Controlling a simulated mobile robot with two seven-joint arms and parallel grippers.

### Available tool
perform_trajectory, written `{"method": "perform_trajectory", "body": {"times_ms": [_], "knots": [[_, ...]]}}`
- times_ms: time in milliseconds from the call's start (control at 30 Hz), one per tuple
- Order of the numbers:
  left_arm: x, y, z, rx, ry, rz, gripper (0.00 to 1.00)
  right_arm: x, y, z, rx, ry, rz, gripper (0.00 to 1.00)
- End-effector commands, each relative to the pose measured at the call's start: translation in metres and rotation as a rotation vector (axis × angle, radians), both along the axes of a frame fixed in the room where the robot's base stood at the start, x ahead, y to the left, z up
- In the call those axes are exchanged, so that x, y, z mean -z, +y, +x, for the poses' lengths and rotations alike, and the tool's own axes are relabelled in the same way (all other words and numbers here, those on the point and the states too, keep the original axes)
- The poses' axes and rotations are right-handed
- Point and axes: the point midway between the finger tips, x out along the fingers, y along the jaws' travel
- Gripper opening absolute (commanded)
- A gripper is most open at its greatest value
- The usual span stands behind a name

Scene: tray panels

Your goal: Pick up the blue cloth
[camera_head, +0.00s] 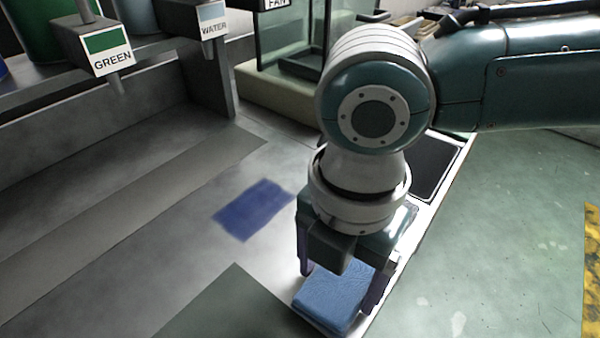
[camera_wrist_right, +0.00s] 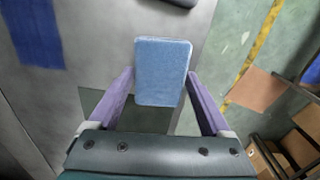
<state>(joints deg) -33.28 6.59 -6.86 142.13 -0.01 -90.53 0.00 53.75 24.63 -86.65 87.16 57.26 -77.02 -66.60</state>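The blue cloth (camera_head: 328,300) is a light blue folded pad on the grey bench near its right edge. It also shows in the right wrist view (camera_wrist_right: 162,72), ahead of and between the purple fingers. My right gripper (camera_head: 339,290) points down over the cloth with its fingers apart. In the right wrist view my right gripper (camera_wrist_right: 161,78) is open, with a gap between the cloth and each finger. I cannot tell how far the fingertips are above the bench. The gripper hides part of the cloth in the head view. My left gripper is not in view.
A flat dark blue patch (camera_head: 252,208) marks the bench left of the gripper. Dispensers with signs GREEN (camera_head: 107,52) and WATER (camera_head: 213,22) stand at the back left. A glass-walled box (camera_head: 300,40) stands behind. A dark tray (camera_head: 437,165) lies behind the arm. Green floor lies right.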

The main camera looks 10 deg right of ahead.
Motion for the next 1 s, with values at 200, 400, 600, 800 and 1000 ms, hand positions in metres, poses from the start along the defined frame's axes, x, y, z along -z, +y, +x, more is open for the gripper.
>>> {"method": "perform_trajectory", "body": {"times_ms": [200,400,600,800,1000], "knots": [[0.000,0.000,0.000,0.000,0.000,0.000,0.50,0.000,0.000,0.000,0.000,0.000,0.000,0.48],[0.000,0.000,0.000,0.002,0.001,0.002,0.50,0.000,0.000,0.000,0.000,0.000,0.000,0.28],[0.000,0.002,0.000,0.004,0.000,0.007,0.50,-0.001,0.000,0.000,0.000,0.000,0.000,0.28],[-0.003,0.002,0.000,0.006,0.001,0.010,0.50,-0.012,0.000,0.001,0.001,-0.001,0.000,0.28],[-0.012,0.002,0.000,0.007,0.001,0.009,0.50,-0.056,0.000,0.001,0.000,-0.004,0.003,0.28]]}}
